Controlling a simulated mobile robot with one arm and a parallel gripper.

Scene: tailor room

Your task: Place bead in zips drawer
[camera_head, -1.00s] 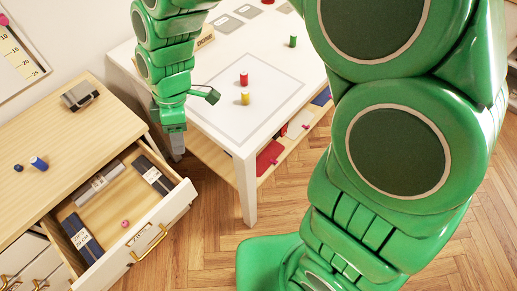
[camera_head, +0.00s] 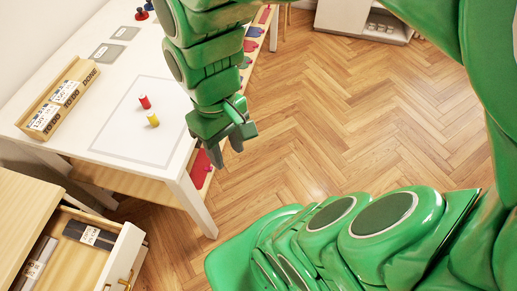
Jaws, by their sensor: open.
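The open drawer (camera_head: 122,258) of the wooden cabinet is at the lower left, cut off by the picture's bottom edge. Two dark and grey labelled items, one (camera_head: 90,235) at the back and one (camera_head: 36,262) at the left, lie in its visible part. I see no bead in this view; the near part of the drawer is out of frame. My gripper (camera_head: 232,146) is open, pointing down, with nothing seen between its fingers. It is beside the white table's right edge, to the right of and well apart from the drawer.
The white table (camera_head: 115,65) carries a red spool (camera_head: 145,102), a yellow spool (camera_head: 153,120) and a labelled wooden tray (camera_head: 60,100). A lower shelf holds coloured pieces. The wooden floor (camera_head: 330,120) to the right is clear. A white cabinet (camera_head: 365,20) stands at the back.

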